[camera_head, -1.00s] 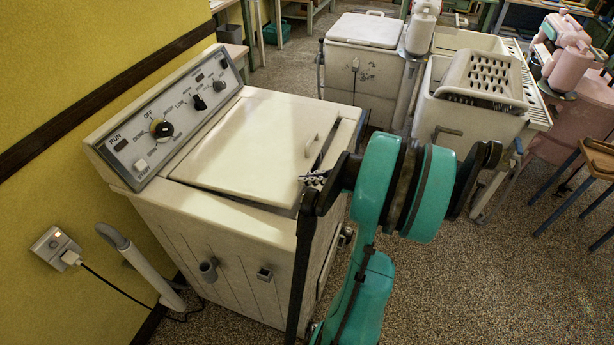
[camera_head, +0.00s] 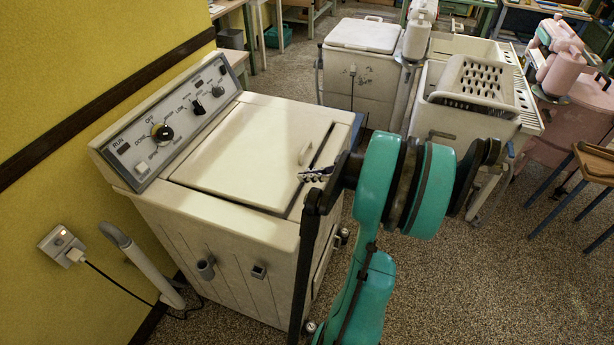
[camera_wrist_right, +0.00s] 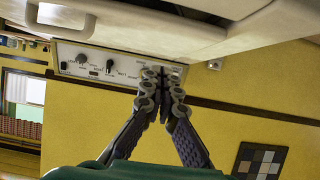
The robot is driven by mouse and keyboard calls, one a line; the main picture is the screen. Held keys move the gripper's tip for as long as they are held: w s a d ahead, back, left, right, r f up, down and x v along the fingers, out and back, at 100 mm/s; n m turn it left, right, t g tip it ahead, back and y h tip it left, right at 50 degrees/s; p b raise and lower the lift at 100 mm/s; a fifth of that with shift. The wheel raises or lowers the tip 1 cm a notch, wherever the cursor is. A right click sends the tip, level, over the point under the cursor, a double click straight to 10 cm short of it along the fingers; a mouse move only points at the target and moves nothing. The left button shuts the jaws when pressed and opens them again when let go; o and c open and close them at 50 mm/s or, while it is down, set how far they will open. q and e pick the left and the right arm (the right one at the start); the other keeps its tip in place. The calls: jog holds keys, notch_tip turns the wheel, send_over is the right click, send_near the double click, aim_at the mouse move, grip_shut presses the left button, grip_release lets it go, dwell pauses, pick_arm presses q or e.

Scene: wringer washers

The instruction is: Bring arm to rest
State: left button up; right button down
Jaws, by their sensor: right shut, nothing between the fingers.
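My right arm, teal and black, comes up from the bottom of the head view in front of the near washer (camera_head: 225,225). My right gripper (camera_head: 318,174) is at the arm's end, in front of the washer's right top edge in that view. In the right wrist view my right gripper (camera_wrist_right: 165,80) has its two fingers together with nothing between them. The washer's lid (camera_head: 250,150) is closed and its control panel (camera_head: 175,120) is at the back left. The panel also shows in the wrist view (camera_wrist_right: 110,65), turned over. My left gripper is not in view.
A yellow wall with a socket (camera_head: 62,245) and a grey hose (camera_head: 140,262) is at the left. A white washer (camera_head: 362,65) and a wringer washer (camera_head: 465,125) stand behind. A wooden stool (camera_head: 594,165) is at the right. The speckled floor (camera_head: 480,280) is clear at lower right.

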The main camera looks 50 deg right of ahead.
jog(key=s+d+f, duration=0.2)
jog(key=s, duration=0.4)
jog(key=shift+s+d+f+p, duration=0.15)
jog(key=shift+s+f+p, duration=0.1)
jog(key=shift+f+p, duration=0.1)
jog(key=w+a+g, duration=0.1)
jog(key=w+a, duration=0.1)
jog(key=a, duration=0.1)
jog(key=w+a+g, duration=0.1)
jog(key=w+a, duration=0.1)
jog(key=a, duration=0.1)
jog(key=w+a+m+g, duration=0.1)
jog(key=w+a, duration=0.1)
jog(key=w, duration=0.1)
jog(key=shift+w+a+r+y, duration=0.1)
jog(key=shift+a+r+y, duration=0.3)
jog(key=w+a, duration=0.1)
jog(key=a, duration=0.1)
jog(key=a+g, duration=0.1)
jog(key=a, duration=0.2)
jog(key=w+a+m+g, duration=0.1)
jog(key=a, duration=0.2)
jog(key=shift+w+a+r+h, duration=0.15)
jog(key=shift+w+r+h, duration=0.05)
jog(key=shift+w+h, duration=0.2)
jog(key=s+a+r+h, duration=0.1)
jog(key=a, duration=0.8)
jog(key=s+a+r+m+h, duration=0.1)
jog(key=s+a+r+h, duration=0.1)
jog(key=a, duration=0.7)
